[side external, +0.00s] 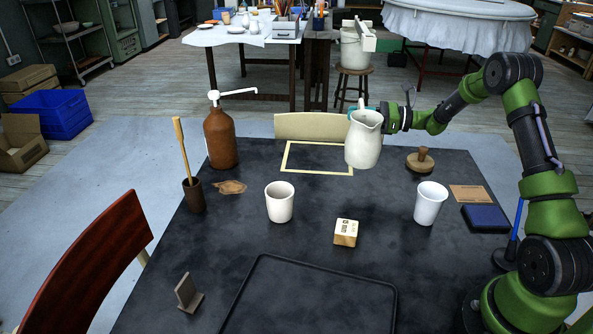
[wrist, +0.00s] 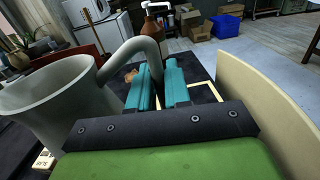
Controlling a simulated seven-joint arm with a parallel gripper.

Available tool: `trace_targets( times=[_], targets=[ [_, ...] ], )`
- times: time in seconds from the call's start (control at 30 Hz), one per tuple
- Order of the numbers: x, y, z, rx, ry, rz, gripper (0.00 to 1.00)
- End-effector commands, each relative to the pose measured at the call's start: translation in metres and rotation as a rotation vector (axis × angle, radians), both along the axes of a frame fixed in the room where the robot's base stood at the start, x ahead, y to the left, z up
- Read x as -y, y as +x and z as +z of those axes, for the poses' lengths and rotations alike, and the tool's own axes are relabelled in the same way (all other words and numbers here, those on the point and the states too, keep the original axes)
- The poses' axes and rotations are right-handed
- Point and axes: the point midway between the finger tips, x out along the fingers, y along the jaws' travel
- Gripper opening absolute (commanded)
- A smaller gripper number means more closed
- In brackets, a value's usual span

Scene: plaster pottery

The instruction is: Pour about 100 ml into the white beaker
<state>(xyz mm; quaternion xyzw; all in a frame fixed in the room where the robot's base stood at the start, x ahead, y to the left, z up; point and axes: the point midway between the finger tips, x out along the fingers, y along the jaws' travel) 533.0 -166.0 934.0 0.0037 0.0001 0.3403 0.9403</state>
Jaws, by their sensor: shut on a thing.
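A cream pitcher (side external: 364,140) hangs upright or nearly so above the far part of the dark table, by the right side of a pale yellow outline. My gripper (side external: 382,116) is shut on its handle; in the wrist view the teal fingers (wrist: 159,88) close around the handle of the pitcher (wrist: 62,105). The pitcher's contents cannot be seen. A white, slightly flared cup-like vessel (side external: 430,204) stands at the right of the table. A rounder off-white cup (side external: 279,203) stands left of centre. Both are upright and apart from the pitcher; their insides are hard to judge.
A small labelled block (side external: 346,232) lies between the two cups. A brown pump bottle (side external: 220,138) and a tool pot (side external: 193,196) stand at left. A wooden stamp (side external: 420,161) sits behind the white vessel. A black tray (side external: 310,297) lies in front.

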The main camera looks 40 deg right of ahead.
Motion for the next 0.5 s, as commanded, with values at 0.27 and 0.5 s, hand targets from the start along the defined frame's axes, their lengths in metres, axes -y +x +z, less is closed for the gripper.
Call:
trace_targets(
  times=[0.27, 0.5],
  targets=[
    [0.075, -0.039, -0.017, -0.001, 0.008, -0.094, 0.0],
    [0.14, -0.086, -0.029, -0.001, 0.009, -0.186, 0.0]
  ],
)
